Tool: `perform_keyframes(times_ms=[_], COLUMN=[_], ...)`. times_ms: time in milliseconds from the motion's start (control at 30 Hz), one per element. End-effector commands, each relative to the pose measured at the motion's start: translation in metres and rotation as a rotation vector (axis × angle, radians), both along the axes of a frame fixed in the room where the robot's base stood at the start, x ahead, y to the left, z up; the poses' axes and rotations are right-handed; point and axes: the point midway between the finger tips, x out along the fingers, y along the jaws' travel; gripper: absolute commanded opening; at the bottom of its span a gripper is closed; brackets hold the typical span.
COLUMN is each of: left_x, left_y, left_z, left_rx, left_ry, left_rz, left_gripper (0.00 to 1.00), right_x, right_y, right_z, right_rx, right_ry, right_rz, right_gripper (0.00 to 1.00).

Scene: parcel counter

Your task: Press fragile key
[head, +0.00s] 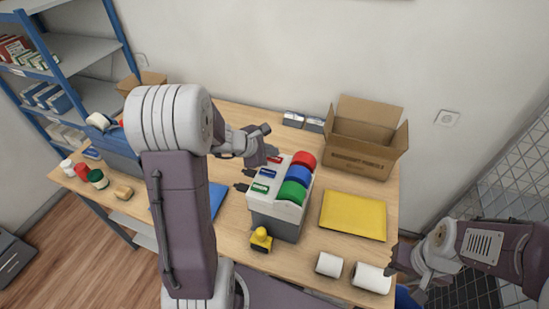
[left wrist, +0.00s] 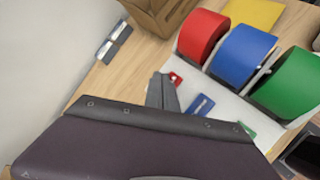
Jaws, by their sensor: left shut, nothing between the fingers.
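A white and grey label dispenser (head: 275,220) stands on the table with a red roll (head: 304,160), a blue roll (head: 298,178) and a green roll (head: 292,192). On its top lie a red key (head: 274,160), a blue key (head: 268,174) and a green key (head: 260,188). The lettering is too small to read. My left gripper (head: 268,154) is shut and empty at the red key's end. In the left wrist view its fingers (left wrist: 163,90) are right beside the red key (left wrist: 176,79), partly covering it; contact cannot be told. My right gripper (head: 394,266) is at the table's right front; its jaw opening is unclear.
An open cardboard box (head: 360,150) stands behind right. A yellow envelope (head: 353,215) lies right of the dispenser. A yellow-handled stamp (head: 261,239) and white rolls (head: 329,264) are in front. Jars (head: 97,179) and a blue bin (head: 115,155) are at left.

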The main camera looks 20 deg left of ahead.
Motion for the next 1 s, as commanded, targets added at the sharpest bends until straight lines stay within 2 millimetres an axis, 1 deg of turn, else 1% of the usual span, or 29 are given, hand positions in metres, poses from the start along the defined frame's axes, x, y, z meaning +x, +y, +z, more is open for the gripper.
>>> perform_keyframes(times_ms=[167,267,400,633,700,1000], left_x=[0.000,0.000,0.000,0.000,0.000,0.000], left_y=[0.000,0.000,0.000,0.000,0.000,0.000], left_z=[0.003,0.013,0.032,0.059,0.062,0.060], left_rx=[0.000,0.001,0.001,0.001,0.001,0.000], left_ry=[0.000,-0.001,-0.002,-0.001,-0.001,0.000], left_rz=[0.000,0.000,0.000,0.000,0.000,0.000], left_gripper=[0.00,0.00,0.00,0.00,0.00,0.00], right_x=[0.000,0.000,0.000,0.000,0.000,0.000], right_y=[0.000,0.000,0.000,0.000,0.000,0.000], right_z=[0.002,0.011,0.026,0.048,0.050,0.047], right_rx=[0.000,0.000,0.000,0.000,0.000,0.000], right_ry=[0.000,0.000,0.000,0.000,0.000,0.000], right_rz=[0.000,0.000,0.000,0.000,0.000,0.000], right_gripper=[0.36,0.36,0.36,0.36,0.36,0.36])
